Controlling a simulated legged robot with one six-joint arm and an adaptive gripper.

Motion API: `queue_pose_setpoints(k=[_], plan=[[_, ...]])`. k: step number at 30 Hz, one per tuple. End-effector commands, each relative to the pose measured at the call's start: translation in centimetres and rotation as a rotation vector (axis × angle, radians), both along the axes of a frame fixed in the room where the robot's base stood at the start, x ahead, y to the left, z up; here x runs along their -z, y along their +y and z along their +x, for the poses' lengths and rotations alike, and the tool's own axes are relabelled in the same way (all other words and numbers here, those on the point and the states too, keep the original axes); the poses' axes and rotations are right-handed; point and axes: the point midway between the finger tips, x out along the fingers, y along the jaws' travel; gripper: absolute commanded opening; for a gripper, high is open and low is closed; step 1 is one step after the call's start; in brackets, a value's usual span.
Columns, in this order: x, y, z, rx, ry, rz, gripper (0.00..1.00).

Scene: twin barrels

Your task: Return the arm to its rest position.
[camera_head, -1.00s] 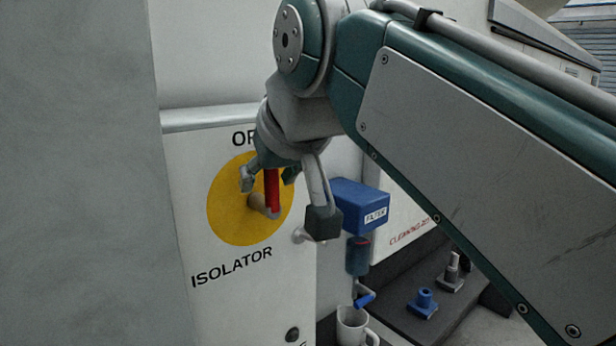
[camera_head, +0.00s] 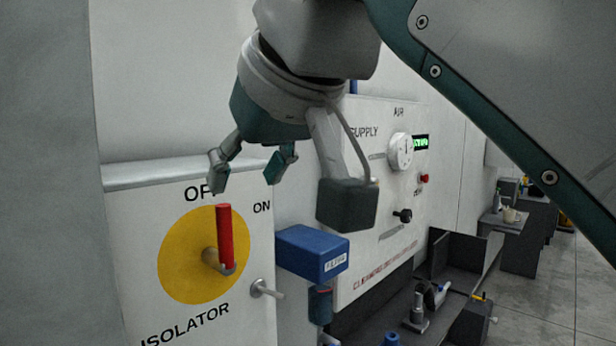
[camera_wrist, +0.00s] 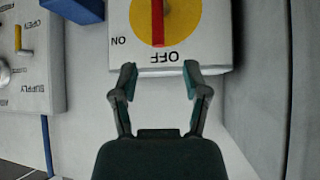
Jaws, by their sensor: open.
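My gripper (camera_head: 248,172) is open and empty, above and in front of the isolator box (camera_head: 255,295). The red handle (camera_head: 225,236) stands upright on the yellow disc (camera_head: 180,265), pointing at the OFF label. My fingers are apart from the handle. In the wrist view my gripper (camera_wrist: 160,82) has its fingers spread with nothing between them, and the red handle (camera_wrist: 158,22) lies beyond the fingertips on the yellow disc (camera_wrist: 180,20).
A blue filter box (camera_head: 312,254) is fixed right of the isolator. The air supply panel (camera_head: 370,200) with a white dial (camera_head: 399,152) is behind my gripper. A grey wall (camera_head: 50,200) stands close at the left. Open floor (camera_head: 545,290) shows at the right.

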Motion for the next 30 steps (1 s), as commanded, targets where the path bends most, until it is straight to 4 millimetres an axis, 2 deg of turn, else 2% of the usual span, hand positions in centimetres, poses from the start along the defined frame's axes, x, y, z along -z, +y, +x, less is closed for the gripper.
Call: queue_pose_setpoints(k=[5, 8, 14, 19, 26, 30], plan=[[0.6, -0.4, 0.3, 0.014, 0.006, -0.005, 0.59], [2.5, -1.8, 1.1, 0.057, 0.020, -0.016, 0.59], [9.0, -6.3, 2.8, 0.190, 0.070, -0.047, 0.59], [15.4, -10.3, 3.1, 0.303, 0.117, -0.065, 0.59], [24.9, -15.8, 1.7, 0.458, 0.184, -0.080, 0.59], [31.0, -18.9, -0.3, 0.551, 0.228, -0.083, 0.59]])
